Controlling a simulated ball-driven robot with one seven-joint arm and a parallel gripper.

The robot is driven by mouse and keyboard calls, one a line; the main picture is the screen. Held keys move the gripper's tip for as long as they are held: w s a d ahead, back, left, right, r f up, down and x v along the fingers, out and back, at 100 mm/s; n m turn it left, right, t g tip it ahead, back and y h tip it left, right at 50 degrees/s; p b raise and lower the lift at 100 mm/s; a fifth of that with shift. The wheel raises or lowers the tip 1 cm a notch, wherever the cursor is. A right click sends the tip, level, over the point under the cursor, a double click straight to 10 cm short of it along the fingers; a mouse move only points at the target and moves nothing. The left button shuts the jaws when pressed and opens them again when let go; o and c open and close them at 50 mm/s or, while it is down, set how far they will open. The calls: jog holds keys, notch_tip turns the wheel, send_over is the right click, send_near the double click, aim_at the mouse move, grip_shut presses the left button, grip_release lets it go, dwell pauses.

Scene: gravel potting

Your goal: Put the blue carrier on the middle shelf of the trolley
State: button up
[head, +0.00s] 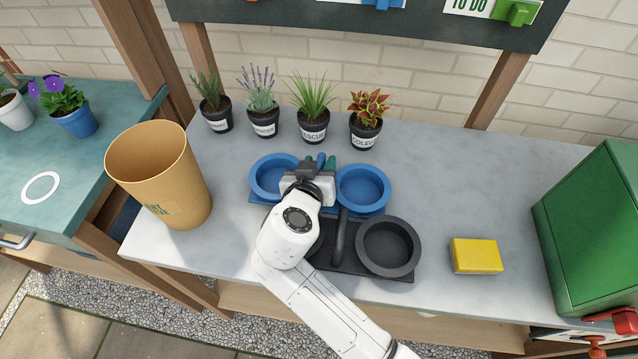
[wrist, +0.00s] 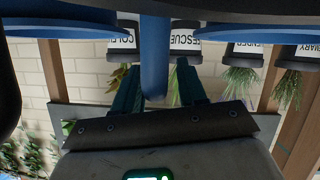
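The blue carrier (head: 362,188) is on the grey bench top, with one round cup on each side of a middle handle. My gripper (head: 320,165) is over its middle and partly hides it. In the wrist view, which is upside down, the blue handle (wrist: 155,60) lies between my gripper's two teal fingers (wrist: 158,88). A gap shows on each side, so my gripper looks open around the handle. I cannot make out a trolley with a middle shelf for certain. A teal-topped unit (head: 95,165) with a metal handle stands at the left.
A black carrier (head: 386,247) sits just in front of the blue one. Several labelled potted plants (head: 313,124) stand behind. A tan bin (head: 165,180) stands left, a yellow block (head: 476,256) right, and a green box (head: 595,235) at the far right.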

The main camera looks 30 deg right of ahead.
grip_shut()
dwell(0.5)
